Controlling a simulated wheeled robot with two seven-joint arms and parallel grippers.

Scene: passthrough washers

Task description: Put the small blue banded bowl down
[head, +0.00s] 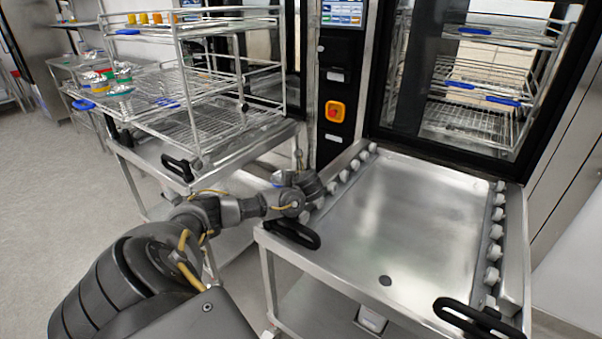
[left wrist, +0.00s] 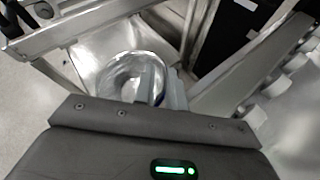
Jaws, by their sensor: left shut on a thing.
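The small blue banded bowl (left wrist: 121,73) shows in the left wrist view as a shiny round bowl with a dark blue band at its right side. My left gripper (left wrist: 166,90) is shut on the bowl's wall on that side. Whether the bowl touches a surface is unclear. My right gripper is not in view.
The right steel table (head: 420,210) has a bare top, rollers along both sides and black handles (head: 292,234). The left trolley (head: 150,155) carries a wire rack (head: 200,90) with several colored items. A machine door (head: 470,80) stands behind the table.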

